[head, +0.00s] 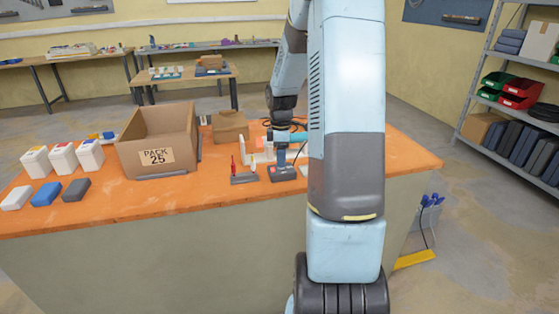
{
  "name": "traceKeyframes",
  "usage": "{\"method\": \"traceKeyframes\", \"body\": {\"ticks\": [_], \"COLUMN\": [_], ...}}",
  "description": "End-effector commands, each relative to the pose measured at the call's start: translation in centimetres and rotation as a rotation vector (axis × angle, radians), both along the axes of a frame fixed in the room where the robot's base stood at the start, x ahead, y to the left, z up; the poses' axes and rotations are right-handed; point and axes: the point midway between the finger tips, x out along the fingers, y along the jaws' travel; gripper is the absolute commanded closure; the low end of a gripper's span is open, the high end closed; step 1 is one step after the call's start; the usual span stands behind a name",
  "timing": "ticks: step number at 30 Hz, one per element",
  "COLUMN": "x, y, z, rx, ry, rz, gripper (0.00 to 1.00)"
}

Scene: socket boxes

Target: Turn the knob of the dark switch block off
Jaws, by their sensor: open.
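I cannot make out a dark switch block with a knob for certain. A dark grey block (75,189) lies at the left of the orange bench, but no knob shows on it. My gripper (281,122) is at the dark lower end of my forearm, above the back middle of the bench. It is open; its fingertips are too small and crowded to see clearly. It appears close to a blue drill (282,171) standing on the bench. My own upper arm hides the bench's right-middle part.
A cardboard box (158,158) marked PACK 25 stands left of centre. White containers (62,160), a blue block (46,193) and a white block (17,198) are further left. A dark holder (244,179) with red and yellow tools is beside the drill. The bench's right end is clear.

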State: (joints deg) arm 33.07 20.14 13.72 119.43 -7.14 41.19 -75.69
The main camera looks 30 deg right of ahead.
Motion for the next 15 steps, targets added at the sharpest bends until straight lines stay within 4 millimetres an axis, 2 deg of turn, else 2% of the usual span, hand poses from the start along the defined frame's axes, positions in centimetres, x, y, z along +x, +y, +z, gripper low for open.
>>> {"method": "traceKeyframes", "body": {"ticks": [6,15], "x": [0.0,0.0], "y": [0.0,0.1], "z": [-1.4,-1.6], "rx": [0.000,0.000], "ry": [0.001,0.000], "rz": [-0.001,0.000], "gripper": [0.47,0.47]}}
